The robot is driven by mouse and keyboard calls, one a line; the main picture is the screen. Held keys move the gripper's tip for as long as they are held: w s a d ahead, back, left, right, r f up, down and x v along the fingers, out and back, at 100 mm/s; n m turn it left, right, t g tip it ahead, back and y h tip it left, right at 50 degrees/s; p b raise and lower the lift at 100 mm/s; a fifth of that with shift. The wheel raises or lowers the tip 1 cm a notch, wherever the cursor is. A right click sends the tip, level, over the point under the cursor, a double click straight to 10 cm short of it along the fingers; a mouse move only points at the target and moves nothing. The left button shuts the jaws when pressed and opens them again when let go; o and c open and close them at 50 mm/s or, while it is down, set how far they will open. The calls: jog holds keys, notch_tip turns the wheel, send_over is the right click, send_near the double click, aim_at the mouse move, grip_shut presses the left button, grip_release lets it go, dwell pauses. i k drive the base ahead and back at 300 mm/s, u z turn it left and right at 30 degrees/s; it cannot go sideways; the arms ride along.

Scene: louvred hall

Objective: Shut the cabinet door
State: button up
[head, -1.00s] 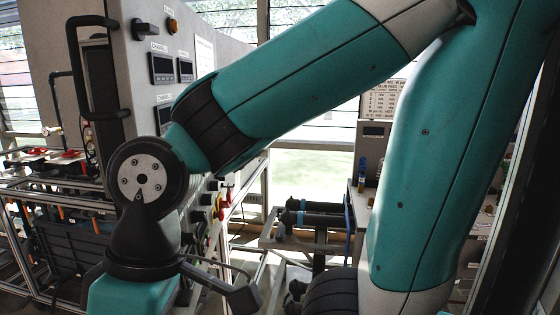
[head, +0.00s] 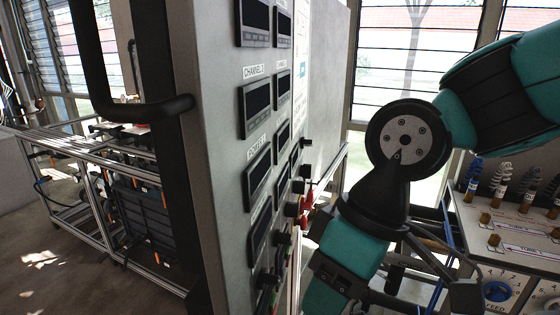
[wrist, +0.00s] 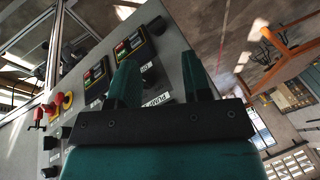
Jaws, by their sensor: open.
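A tall grey instrument cabinet (head: 215,130) with dark displays and knobs fills the middle of the head view. A thick black bar handle (head: 150,110) is on its left edge. I cannot tell which panel is the door or how far open it stands. The cabinet's control face (wrist: 75,65) also shows tilted in the wrist view. My gripper (wrist: 158,72) is open, with two green fingers apart and nothing between them. The fingers overlap the control face in the picture; contact cannot be told. In the head view the fingertips are out of sight below the wrist.
A metal-framed bench (head: 110,170) with dark bins stands at the left, with bare floor (head: 40,260) before it. A worktop with labelled fittings (head: 510,225) is at the right, close to my arm.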

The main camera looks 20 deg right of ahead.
aim_at(191, 63)
jog(key=u, duration=0.05)
jog(key=i, duration=0.1)
jog(key=z, duration=0.05)
jog(key=k, duration=1)
jog(key=z, duration=1.35)
jog(key=i, duration=0.85)
jog(key=u, duration=1.2)
